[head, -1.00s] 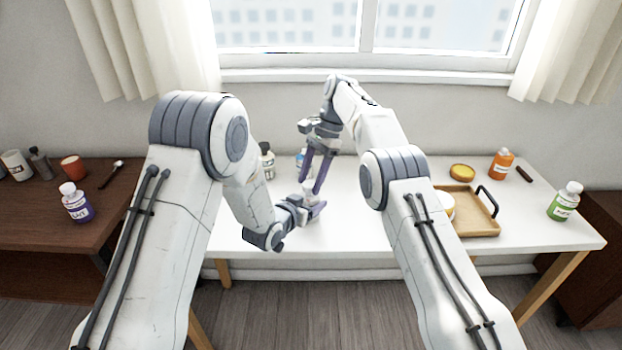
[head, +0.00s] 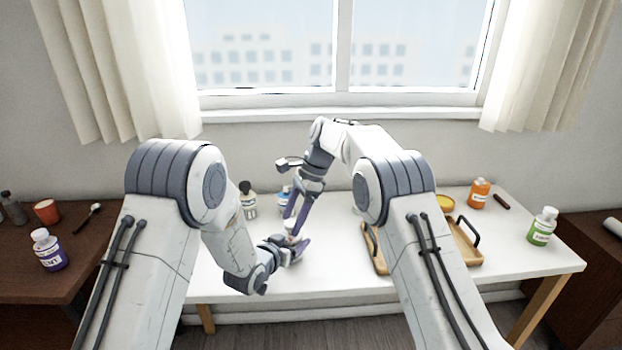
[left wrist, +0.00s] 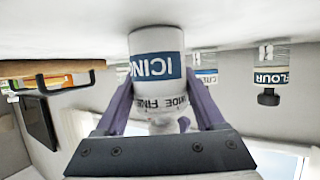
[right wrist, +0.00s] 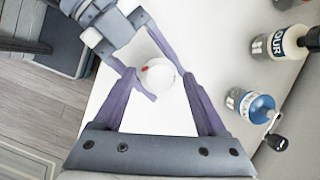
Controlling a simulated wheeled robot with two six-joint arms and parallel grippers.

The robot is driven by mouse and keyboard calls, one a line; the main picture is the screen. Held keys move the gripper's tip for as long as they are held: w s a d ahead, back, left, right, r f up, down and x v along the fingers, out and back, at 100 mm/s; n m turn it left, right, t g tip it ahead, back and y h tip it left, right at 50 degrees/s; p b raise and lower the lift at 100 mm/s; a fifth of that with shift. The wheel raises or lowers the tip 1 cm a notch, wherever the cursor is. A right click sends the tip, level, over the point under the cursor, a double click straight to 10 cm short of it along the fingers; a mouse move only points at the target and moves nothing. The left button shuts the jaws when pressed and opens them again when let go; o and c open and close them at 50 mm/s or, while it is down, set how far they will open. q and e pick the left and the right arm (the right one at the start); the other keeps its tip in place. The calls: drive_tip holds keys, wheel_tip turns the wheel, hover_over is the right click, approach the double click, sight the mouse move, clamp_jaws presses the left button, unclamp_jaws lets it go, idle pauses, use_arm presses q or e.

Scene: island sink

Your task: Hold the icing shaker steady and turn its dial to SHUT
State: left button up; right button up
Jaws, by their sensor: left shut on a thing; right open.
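The icing shaker is white with a blue ICING label (left wrist: 158,68) and stands on the white table, inverted in the left wrist view. A lettered collar (left wrist: 150,104) shows below the label there; part of its wording reads FINE. My left gripper (head: 295,250) is shut on the shaker from the side. My right gripper (head: 291,233) points down over it, open. In the right wrist view, the shaker's round white top (right wrist: 158,77) with a small red mark lies between the right fingers, with visible gaps. The dial setting is not readable.
A flour container (right wrist: 283,43) and a blue-topped container (right wrist: 257,107) stand close behind the shaker. A wooden tray (head: 468,262), an orange bottle (head: 479,194) and a green-labelled bottle (head: 542,228) are on the right. A purple-labelled bottle (head: 48,252) stands on the brown left table.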

drive_tip(key=shift+s+m+t, duration=0.15)
drive_tip(key=shift+m+t, duration=0.25)
drive_tip(key=shift+m, duration=0.6)
drive_tip(key=v, duration=1.2)
drive_tip(key=shift+d, duration=0.1)
drive_tip(key=s+d+f+m+t+y, duration=0.2)
drive_tip(key=f+t+y, duration=0.1)
drive_tip(key=f+y, duration=0.4)
drive_tip(key=s+d+f+m+t+y, duration=0.1)
drive_tip(key=f+m+t+y, duration=0.15)
drive_tip(key=f+y, duration=0.35)
drive_tip(key=x, duration=1.1)
drive_tip(key=shift+w+a, duration=0.15)
drive_tip(key=shift+a, duration=0.15)
drive_tip(key=shift+f, duration=0.1)
